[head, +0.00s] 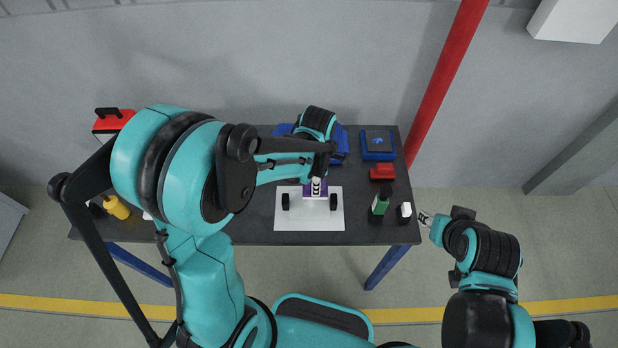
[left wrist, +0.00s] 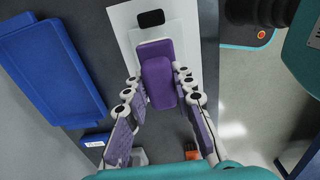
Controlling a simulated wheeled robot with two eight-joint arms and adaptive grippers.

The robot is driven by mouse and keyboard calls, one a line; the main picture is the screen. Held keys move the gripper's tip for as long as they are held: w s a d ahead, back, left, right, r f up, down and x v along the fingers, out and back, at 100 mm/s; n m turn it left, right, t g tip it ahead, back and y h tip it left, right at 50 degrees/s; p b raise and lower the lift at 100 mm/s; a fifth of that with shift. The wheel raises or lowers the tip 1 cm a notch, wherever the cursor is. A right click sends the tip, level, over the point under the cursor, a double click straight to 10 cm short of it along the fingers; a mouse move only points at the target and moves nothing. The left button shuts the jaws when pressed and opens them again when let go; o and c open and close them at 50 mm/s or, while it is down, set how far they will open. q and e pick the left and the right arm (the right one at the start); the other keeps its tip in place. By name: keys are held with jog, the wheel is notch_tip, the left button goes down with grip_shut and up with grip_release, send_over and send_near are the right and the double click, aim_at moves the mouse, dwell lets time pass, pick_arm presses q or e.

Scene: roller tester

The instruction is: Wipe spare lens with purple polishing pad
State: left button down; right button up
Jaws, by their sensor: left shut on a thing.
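The purple polishing pad (left wrist: 158,78) is a block with a raised, narrower grip, held between the fingertips of my left gripper (left wrist: 160,86). In the head view the left gripper (head: 317,186) reaches over the table, with the pad (head: 308,190) showing beneath it. The pad is over a pale, clear-looking plate, which I take for the spare lens (left wrist: 176,32), above a white sheet (head: 309,222). Black blocks (head: 285,202) stand at the plate's left and right ends. I cannot tell whether pad and plate touch. My right gripper (head: 425,218) is off the table's right edge, its jaws too small to judge.
On the dark table (head: 258,215), a green bottle (head: 379,205), a white bottle (head: 405,210), a red box (head: 382,172) and a blue tray (head: 378,155) stand to the right. A yellow bottle (head: 117,207) is at left. A red post (head: 447,80) rises behind.

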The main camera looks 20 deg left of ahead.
aim_at(304, 188)
pick_arm(q)
jog(key=shift+s+d+f, duration=0.1)
jog(key=shift+d+f, duration=0.15)
jog(key=shift+f, duration=0.1)
jog(key=f+b, duration=0.2)
jog(key=f, duration=0.1)
jog(key=shift+w+a, duration=0.2)
jog(key=shift+a, duration=0.15)
notch_tip(304, 188, down, 2)
jog(key=shift+d+f+b, duration=0.15)
jog(key=shift+f+b, duration=0.05)
jog(key=shift+b, duration=0.95)
jog(key=shift+s+a+r, duration=0.1)
jog(key=shift+s+a, duration=0.15)
jog(key=shift+a, duration=0.6)
jog(key=shift+s+a, duration=0.25)
jog(key=shift+a, duration=0.5)
jog(key=shift+f, duration=0.25)
